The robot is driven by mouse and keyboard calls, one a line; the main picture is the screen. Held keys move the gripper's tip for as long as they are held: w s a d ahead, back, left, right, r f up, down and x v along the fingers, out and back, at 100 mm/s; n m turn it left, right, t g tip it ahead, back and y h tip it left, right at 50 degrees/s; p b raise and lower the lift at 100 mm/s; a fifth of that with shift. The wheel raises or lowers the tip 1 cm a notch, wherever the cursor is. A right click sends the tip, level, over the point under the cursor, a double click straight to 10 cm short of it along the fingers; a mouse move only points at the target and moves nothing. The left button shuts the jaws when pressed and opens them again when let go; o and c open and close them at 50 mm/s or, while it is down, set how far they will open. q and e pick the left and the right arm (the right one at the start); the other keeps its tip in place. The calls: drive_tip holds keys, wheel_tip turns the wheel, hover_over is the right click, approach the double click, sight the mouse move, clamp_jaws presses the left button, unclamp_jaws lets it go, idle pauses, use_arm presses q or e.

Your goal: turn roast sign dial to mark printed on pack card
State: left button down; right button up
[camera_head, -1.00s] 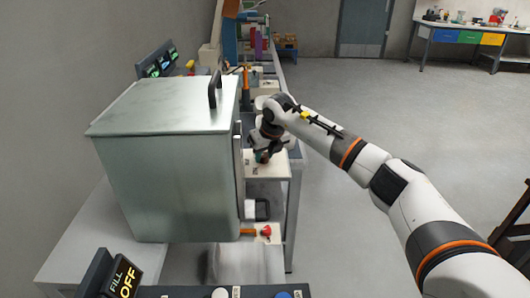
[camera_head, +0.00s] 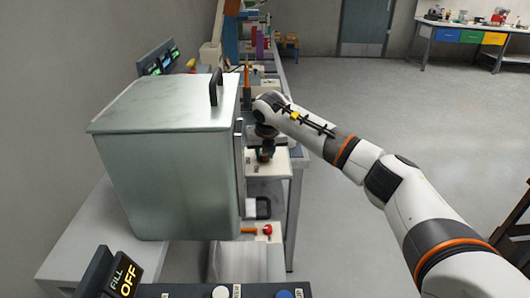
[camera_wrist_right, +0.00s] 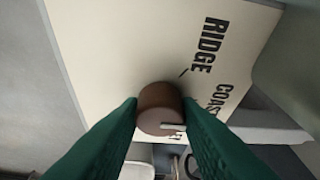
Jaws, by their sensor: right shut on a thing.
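The dial is a brown round knob (camera_wrist_right: 160,108) on a cream sign board (camera_wrist_right: 110,45) in the right wrist view. A pale pointer bar on the knob's face points to the right in that view. Black words "RIDGE" and "COAST" are printed beside the knob, and a third word is mostly hidden behind it. My right gripper (camera_wrist_right: 163,118) is shut on the knob, with a green finger on either side. In the head view, my right gripper (camera_head: 266,154) is at the cream board (camera_head: 267,168), small and partly dark. I cannot make out the pack card. My left gripper is out of view.
A large metal bin (camera_head: 165,160) with a black handle stands left of my right arm. A red knob (camera_head: 267,229) and a black-and-white block (camera_head: 258,208) are nearer me. A control panel (camera_head: 122,277) reads "FILL OFF". Open floor lies to the right.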

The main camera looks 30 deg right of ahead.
drive_tip(key=o, duration=1)
drive_tip(key=shift+c, duration=0.2)
drive_tip(key=shift+r, duration=0.1)
drive_tip(key=b+v, duration=0.2)
drive_tip(key=v, duration=0.9)
drive_tip(key=shift+s+r, duration=0.2)
drive_tip(key=shift+r, duration=0.15)
drive_tip(key=shift+f, duration=0.1)
